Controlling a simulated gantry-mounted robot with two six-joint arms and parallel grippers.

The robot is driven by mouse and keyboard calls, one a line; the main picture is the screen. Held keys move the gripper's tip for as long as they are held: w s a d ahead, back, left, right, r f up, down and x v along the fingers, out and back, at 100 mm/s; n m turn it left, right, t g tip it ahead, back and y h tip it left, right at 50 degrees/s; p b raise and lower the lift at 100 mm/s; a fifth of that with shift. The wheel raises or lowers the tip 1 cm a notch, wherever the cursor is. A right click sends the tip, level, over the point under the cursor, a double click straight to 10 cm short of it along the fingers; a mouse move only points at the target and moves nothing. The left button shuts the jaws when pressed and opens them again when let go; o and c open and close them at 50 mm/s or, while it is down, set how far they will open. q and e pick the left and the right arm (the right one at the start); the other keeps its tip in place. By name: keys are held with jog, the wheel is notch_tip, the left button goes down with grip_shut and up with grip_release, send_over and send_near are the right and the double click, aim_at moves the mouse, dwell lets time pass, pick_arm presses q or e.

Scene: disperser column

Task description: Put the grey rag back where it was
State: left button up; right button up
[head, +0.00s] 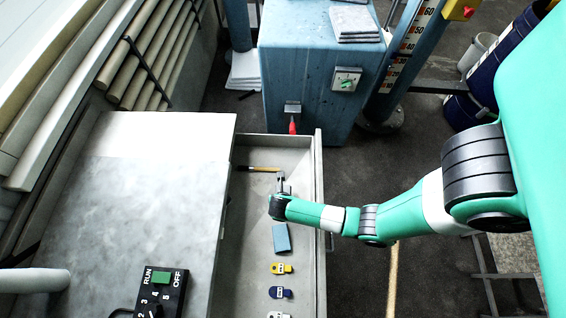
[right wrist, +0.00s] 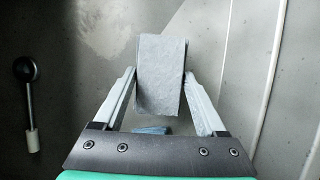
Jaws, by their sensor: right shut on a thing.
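A folded grey rag (right wrist: 162,75) is pinched between the two fingers of my right gripper (right wrist: 161,88) in the right wrist view. In the head view my right gripper (head: 281,183) is over the open drawer (head: 305,239), near its far part; the rag in it is hardly visible there. I cannot tell whether the rag touches the drawer floor. My left gripper is not in view.
Folded grey cloths (head: 355,22) lie on the blue machine housing (head: 315,75). A worktop (head: 165,190) borders the drawer.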

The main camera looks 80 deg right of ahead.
notch_tip(320, 180, down, 3)
jog(key=shift+f+b, duration=0.15)
jog(key=shift+b, duration=0.5)
jog(key=shift+f, duration=0.15)
jog(key=o, duration=1.4)
jog(key=shift+r, duration=0.25)
jog(key=p+v, duration=0.5)
jog(key=v, duration=0.6)
jog(key=shift+a+r, duration=0.15)
jog(key=shift+r, duration=0.25)
jog(key=shift+s, duration=0.1)
